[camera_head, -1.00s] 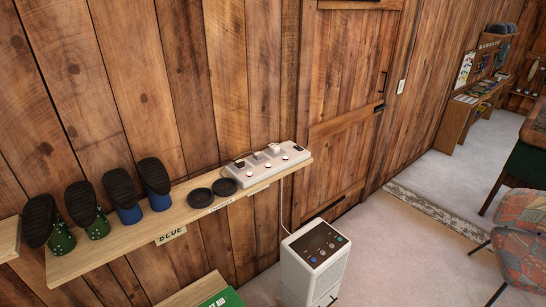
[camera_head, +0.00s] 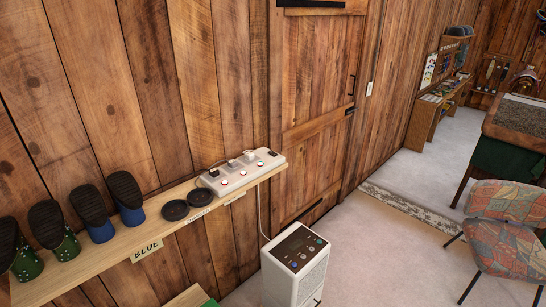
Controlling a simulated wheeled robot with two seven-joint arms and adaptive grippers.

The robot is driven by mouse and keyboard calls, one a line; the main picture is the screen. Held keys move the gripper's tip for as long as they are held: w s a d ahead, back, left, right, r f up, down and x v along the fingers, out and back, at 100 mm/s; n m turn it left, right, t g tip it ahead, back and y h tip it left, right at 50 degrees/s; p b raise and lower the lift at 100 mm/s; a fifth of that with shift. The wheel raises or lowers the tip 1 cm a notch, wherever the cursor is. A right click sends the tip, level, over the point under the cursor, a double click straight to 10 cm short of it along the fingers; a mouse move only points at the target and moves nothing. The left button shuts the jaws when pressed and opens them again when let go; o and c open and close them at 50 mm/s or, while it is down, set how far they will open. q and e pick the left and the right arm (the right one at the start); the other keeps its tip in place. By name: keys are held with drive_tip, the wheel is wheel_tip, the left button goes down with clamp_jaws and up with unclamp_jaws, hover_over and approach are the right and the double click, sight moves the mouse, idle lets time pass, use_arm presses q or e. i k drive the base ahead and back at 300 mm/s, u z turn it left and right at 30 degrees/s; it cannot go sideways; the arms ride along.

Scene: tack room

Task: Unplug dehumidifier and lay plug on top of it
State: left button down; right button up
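The dehumidifier (camera_head: 295,272) is a white upright box with a dark control panel on top. It stands on the floor below the right end of the wall shelf, and no plug lies on its top. A white power strip (camera_head: 243,172) lies on the shelf's right end, with several plugs and red lights on it. A white plug (camera_head: 249,156) sits in the strip toward its right end. A pale cord (camera_head: 259,215) hangs from the shelf down behind the dehumidifier; which plug it belongs to I cannot tell. Neither of my grippers shows.
The wooden shelf (camera_head: 150,222) also holds two black round discs (camera_head: 184,211) and several upright brushes or boots in blue and green. A closed wooden door (camera_head: 318,110) is behind. A patterned chair (camera_head: 505,235) and a table stand at right. The floor between is clear.

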sight(248, 155)
drive_tip(key=z, duration=1.5)
drive_tip(key=i, duration=3.2)
drive_tip(key=u, duration=4.4)
